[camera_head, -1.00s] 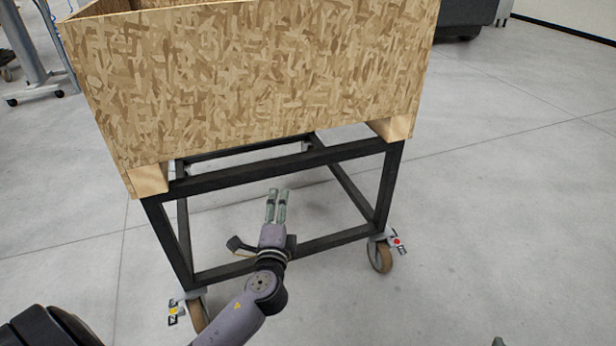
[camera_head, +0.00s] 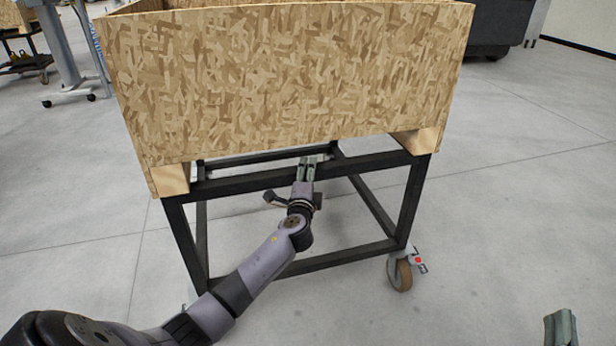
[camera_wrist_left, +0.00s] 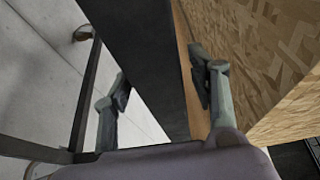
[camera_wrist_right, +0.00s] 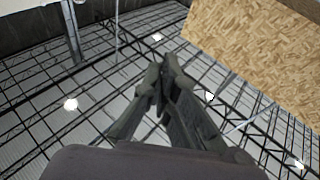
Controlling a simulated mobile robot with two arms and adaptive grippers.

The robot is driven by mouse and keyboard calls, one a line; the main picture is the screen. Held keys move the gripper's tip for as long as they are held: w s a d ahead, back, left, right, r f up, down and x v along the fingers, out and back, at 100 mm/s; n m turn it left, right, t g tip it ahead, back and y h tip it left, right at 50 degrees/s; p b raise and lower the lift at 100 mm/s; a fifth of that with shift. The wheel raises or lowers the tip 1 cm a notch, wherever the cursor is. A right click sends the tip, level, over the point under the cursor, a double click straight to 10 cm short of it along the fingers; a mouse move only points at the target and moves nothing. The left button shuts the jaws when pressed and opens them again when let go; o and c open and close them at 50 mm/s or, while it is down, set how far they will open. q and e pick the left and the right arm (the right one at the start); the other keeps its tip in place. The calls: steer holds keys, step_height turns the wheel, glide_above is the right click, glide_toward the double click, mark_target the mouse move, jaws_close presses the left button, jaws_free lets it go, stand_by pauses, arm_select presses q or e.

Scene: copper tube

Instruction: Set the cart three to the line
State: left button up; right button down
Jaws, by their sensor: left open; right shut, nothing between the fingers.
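The cart is a black metal frame (camera_head: 352,254) on casters with a chipboard box (camera_head: 290,85) on top, in the middle of the head view. My left gripper (camera_head: 307,163) is at the cart's near upper rail, just under the box. In the left wrist view, its open fingers (camera_wrist_left: 165,85) stand on either side of the dark rail (camera_wrist_left: 145,60), with the box's chipboard wall beside the right finger. I cannot tell whether they touch the rail. My right gripper (camera_head: 562,322) is at the lower right, apart from the cart. In the right wrist view its fingertips (camera_wrist_right: 160,85) are together and empty.
A caster (camera_head: 400,274) with a red-marked brake is at the cart's near right corner. A grey stand (camera_head: 62,60) on wheels is at the upper left. A dark grey unit (camera_head: 497,25) is at the upper right. The floor right of the cart is clear.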

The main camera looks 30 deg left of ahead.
arm_select(q)
steer(key=shift+w+a, duration=0.2)
steer(key=shift+w, duration=0.15)
jaws_close()
stand_by(0.6)
